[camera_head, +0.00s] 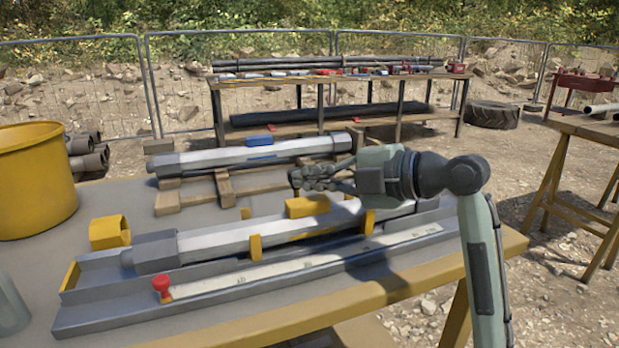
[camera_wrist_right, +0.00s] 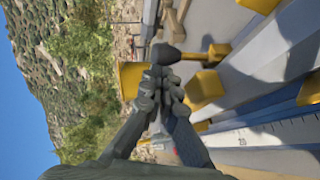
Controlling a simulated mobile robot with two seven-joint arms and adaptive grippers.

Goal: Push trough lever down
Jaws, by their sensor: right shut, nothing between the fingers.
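The trough (camera_head: 330,270) is a long grey channel on the near table, holding a long grey tube (camera_head: 265,228) among yellow brackets. In the right wrist view, what looks like the lever, a short yellow bar (camera_wrist_right: 193,56) with a dark knob (camera_wrist_right: 165,54), shows just beyond my right fingertips. I cannot tell whether they touch it. In the head view my right gripper (camera_head: 297,181) is shut and empty, above a yellow block (camera_head: 307,207) on the trough; the lever's knob is hard to make out there.
A white scale (camera_head: 330,257) with a red knob (camera_head: 161,285) runs along the trough's near side. A second tube (camera_head: 250,152) lies on wooden supports behind. A yellow bucket (camera_head: 35,180) stands at left, a yellow hexagonal ring (camera_head: 109,232) near the trough's left end.

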